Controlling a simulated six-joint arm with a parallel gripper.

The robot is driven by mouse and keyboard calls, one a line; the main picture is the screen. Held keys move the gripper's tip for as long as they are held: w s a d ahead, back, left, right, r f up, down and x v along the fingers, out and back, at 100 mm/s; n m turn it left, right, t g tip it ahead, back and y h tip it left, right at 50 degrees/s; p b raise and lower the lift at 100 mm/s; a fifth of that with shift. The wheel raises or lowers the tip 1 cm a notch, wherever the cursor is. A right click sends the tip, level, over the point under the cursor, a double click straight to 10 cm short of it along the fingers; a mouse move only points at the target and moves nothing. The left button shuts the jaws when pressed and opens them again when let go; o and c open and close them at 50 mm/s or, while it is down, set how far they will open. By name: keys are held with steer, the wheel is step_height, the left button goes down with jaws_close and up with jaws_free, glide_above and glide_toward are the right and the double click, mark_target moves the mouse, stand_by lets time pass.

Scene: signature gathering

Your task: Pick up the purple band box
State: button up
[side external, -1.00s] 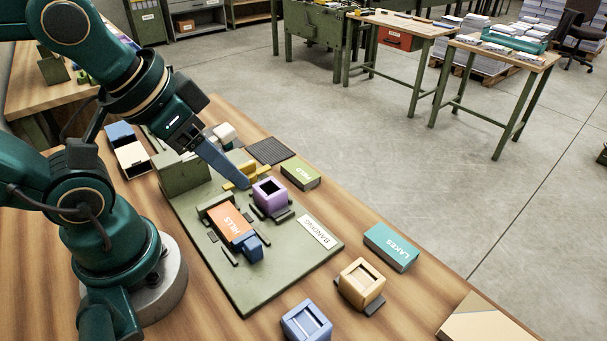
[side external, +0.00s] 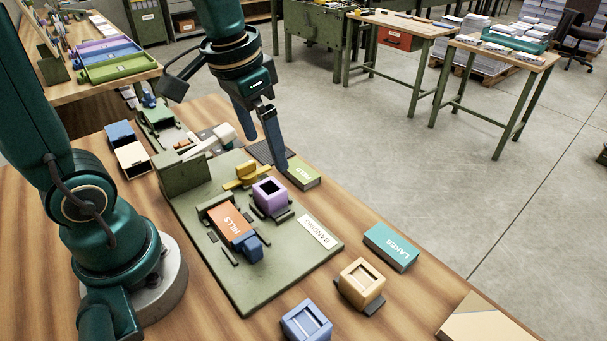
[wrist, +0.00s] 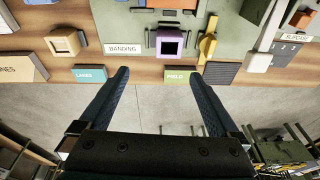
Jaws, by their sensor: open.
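The purple band box (side external: 270,197) is a small open-topped cube sitting upright on the green banding board (side external: 251,293), beside the orange HILLS box. It also shows at the top middle of the wrist view (wrist: 170,32). My gripper (side external: 281,167) is above the back right edge of the board, near the green FIELD box (side external: 304,176), apart from the purple box. In the wrist view my gripper (wrist: 168,72) has its two blue fingers wide apart with nothing between them, and the purple box lies beyond the fingertips.
The orange HILLS box (side external: 230,226) with a blue clamp stands left of the purple box, and a yellow piece (side external: 252,174) behind it. A teal LAKES box (side external: 391,247), a tan box (side external: 361,281) and a blue box (side external: 306,321) sit at the right and front.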

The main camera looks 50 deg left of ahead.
steer(key=g, duration=0.2)
glide_above(269, 188)
steer(key=f, duration=0.4)
steer(key=shift+w+d+f, duration=0.1)
steer(key=shift+w+d, duration=0.05)
steer(key=shift+w, duration=0.05)
steer(key=shift+s+f+n, duration=0.15)
steer(key=shift+f+n, duration=0.15)
steer(key=shift+f, duration=2.85)
steer(key=c, duration=1.5)
